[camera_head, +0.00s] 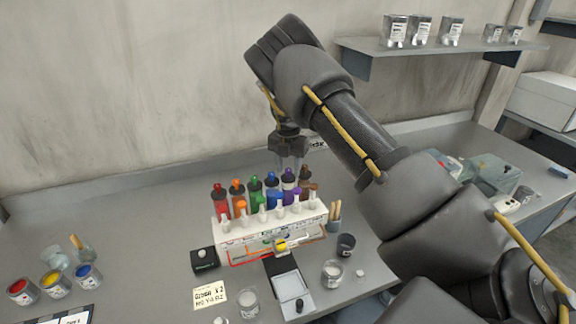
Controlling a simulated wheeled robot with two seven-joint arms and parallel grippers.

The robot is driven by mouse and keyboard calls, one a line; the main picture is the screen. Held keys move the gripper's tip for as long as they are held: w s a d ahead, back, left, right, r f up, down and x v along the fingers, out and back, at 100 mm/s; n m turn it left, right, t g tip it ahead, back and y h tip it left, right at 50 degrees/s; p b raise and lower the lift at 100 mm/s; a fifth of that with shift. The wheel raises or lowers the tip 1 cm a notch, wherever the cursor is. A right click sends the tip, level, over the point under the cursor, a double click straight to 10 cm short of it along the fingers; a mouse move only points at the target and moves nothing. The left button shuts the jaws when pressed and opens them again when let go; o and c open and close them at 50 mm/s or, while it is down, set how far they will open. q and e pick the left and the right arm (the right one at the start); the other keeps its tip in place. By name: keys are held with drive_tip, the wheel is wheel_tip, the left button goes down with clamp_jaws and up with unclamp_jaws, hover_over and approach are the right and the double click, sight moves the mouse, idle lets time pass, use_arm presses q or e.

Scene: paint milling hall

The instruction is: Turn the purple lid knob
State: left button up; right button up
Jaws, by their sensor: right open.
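I cannot tell whether the fingers touch the knob. My left gripper is not in view.
Beside the purple bottle stand a blue bottle (271,181) and a brown one (307,189), close by. Open paint tins (55,284) are at the left. A dark cup (345,245) and a glass jar (332,273) stand at the front right.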

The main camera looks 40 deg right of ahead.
clamp_jaws()
drive_tip(key=n+b, duration=0.1)
drive_tip(key=n, duration=0.3)
drive_tip(key=shift+n, duration=2.9)
drive_tip(key=shift+b, duration=0.3)
unclamp_jaws()
